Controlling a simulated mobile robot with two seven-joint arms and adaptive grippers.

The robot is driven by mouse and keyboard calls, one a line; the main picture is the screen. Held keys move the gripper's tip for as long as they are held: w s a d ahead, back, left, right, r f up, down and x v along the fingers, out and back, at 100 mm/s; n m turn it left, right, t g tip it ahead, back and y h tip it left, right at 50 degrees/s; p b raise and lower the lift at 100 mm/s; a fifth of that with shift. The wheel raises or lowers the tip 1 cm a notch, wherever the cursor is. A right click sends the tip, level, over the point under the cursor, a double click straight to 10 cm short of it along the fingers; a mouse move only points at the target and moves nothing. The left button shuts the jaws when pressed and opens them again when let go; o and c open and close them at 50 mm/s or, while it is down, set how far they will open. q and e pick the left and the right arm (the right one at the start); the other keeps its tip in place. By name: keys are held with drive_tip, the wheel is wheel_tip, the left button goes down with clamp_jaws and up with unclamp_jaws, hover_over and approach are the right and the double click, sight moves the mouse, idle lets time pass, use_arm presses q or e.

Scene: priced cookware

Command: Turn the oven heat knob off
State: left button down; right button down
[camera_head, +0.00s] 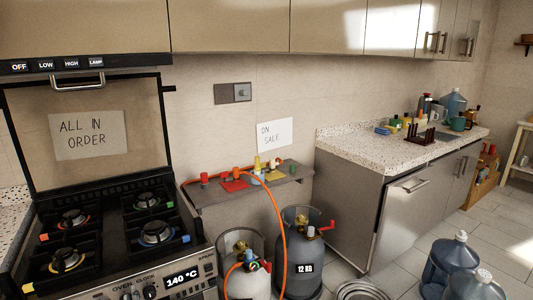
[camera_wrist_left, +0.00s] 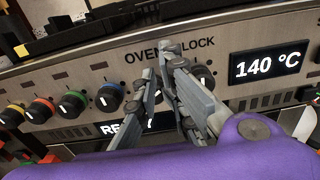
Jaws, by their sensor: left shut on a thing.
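The oven panel (camera_wrist_left: 90,65) fills the left wrist view, with an "OVEN CLOCK" label and a display (camera_wrist_left: 268,62) reading 140 °C. The display also shows in the head view (camera_head: 182,278). My left gripper (camera_wrist_left: 168,55) is against the panel below the label, left of the display, shut on a dark knob that its fingers largely hide. Another dark knob (camera_wrist_left: 204,75) shows beside the right finger. I cannot tell from the labels which one is the heat knob. My left gripper is outside the head view. My right gripper is in neither view.
A lower display (camera_wrist_left: 125,125) is partly hidden by the fingers. Gas cylinders (camera_head: 300,255) and an orange hose (camera_head: 284,235) stand right of the stove.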

use_arm(q)
drive_tip(key=shift+s+a, duration=0.3)
drive_tip(key=shift+a, duration=0.2)
drive_tip(key=shift+s+a, duration=0.3)
drive_tip(key=shift+a, duration=0.2)
drive_tip(key=shift+s+a+b, duration=0.4)
drive_tip(key=shift+a+b, duration=0.05)
drive_tip(key=shift+a, duration=0.05)
drive_tip(key=shift+r, duration=0.2)
drive_tip(key=shift+w+a+r, duration=0.1)
drive_tip(key=shift+r, duration=0.3)
drive_tip(key=shift+s+f, duration=0.1)
drive_tip(key=shift+s, duration=0.3)
drive_tip(key=v, duration=0.5)
drive_tip(key=shift+w+d+f, duration=0.1)
drive_tip(key=shift+d+f, duration=0.2)
drive_tip(key=shift+d, duration=0.05)
